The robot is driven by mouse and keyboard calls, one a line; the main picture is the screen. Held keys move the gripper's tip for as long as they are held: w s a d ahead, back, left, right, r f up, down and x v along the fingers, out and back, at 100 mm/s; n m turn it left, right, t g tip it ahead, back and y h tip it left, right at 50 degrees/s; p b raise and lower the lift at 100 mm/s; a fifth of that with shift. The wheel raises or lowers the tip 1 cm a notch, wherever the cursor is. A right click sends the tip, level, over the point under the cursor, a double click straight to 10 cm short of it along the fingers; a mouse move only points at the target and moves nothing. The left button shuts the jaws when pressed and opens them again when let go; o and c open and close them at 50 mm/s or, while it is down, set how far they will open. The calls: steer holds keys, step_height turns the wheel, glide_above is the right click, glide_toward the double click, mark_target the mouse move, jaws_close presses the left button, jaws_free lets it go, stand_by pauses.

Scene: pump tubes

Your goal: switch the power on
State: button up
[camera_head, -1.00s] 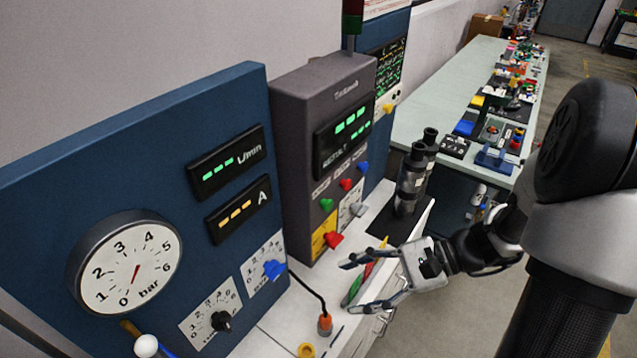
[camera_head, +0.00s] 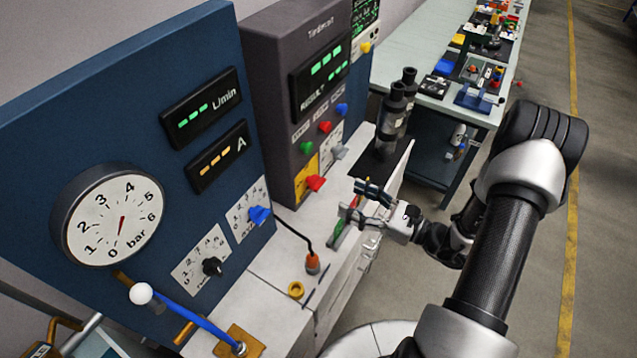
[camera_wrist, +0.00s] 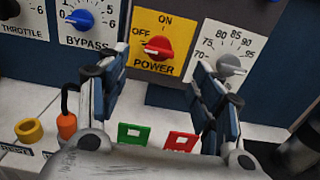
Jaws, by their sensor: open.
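The red power knob (camera_wrist: 158,47) sits on a yellow plate (camera_wrist: 178,25) marked OFF at the left, ON at the top and POWER below. Its pointer appears turned left, toward OFF. In the head view the same red knob (camera_head: 315,183) is low on the grey cabinet (camera_head: 270,110). My gripper (camera_wrist: 158,75) is open and empty, its two fingers spread to either side below the knob and apart from it. In the head view my gripper (camera_head: 359,202) is right of and below the knob, over the white worktop's edge.
Beside the power plate are the blue bypass knob (camera_wrist: 82,19) and a grey knob (camera_wrist: 230,64). Green (camera_wrist: 133,133) and red (camera_wrist: 180,141) tags, an orange plug (camera_wrist: 67,126) and a yellow ring (camera_wrist: 29,130) lie below. Dark cylinders (camera_head: 393,115) stand right of the cabinet.

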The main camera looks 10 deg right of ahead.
mark_target(322, 185)
steer(key=x, duration=1)
steer(key=shift+w+a+b, duration=0.25)
steer(key=shift+a+b, duration=0.05)
steer(key=shift+b, duration=0.05)
steer(key=shift+c, duration=0.5)
steer(key=c, duration=1)
